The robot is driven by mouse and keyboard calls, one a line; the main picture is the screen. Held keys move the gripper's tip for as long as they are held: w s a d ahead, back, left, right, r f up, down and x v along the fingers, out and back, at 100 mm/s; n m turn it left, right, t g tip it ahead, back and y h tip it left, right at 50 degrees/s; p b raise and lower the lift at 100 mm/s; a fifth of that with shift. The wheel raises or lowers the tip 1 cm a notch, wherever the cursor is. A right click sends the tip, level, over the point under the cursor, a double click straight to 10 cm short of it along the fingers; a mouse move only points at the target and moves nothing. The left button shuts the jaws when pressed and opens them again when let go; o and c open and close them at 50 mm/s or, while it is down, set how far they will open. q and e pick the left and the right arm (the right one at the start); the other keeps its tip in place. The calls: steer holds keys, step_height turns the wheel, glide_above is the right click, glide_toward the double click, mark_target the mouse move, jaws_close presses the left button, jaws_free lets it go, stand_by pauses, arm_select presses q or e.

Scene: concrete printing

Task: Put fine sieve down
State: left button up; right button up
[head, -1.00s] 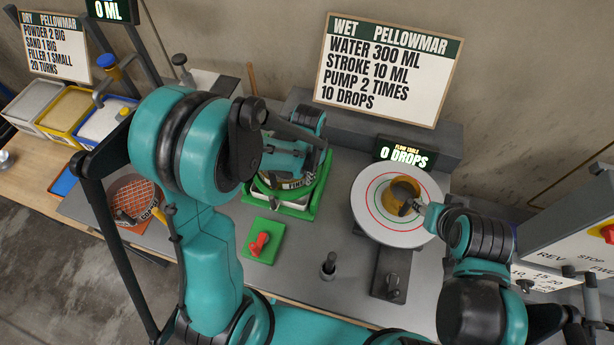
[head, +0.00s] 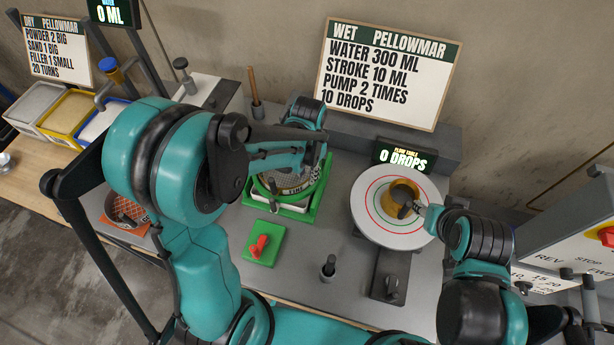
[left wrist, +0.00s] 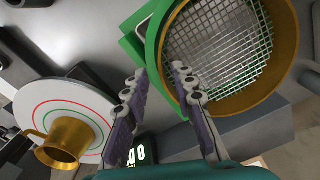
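The fine sieve (head: 287,182), with a wire mesh and a green band lettered in white, sits level at the green stand (head: 318,190). In the left wrist view its mesh (left wrist: 217,42) and brass-coloured wall (left wrist: 283,60) fill the upper right. My left gripper (head: 308,160) is at the sieve's back right side. In the left wrist view its two fingers (left wrist: 160,72) are spread with a gap between them, and the right fingertip overlaps the sieve's edge. Contact there is unclear. My right gripper (head: 420,209) is beside the brass cup on the flow table; its fingers are too small to judge.
The round flow table (head: 371,229) carries the brass cup (head: 413,187). A green plate with a red knob (head: 259,246) and a black post (head: 328,268) stand in front. Grey counter between these is clear.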

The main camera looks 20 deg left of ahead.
arm_select(q)
step_height(320, 180, up, 8)
steer(key=r+p, duration=0.1)
steer(key=s+a+r+n+t, duration=0.4)
steer(key=s+r+t, duration=0.2)
steer(key=s, duration=0.4)
steer(key=shift+s+a+r+n+t, duration=0.2)
steer(key=shift+a+n+t, duration=0.2)
steer(key=shift+t, duration=0.2)
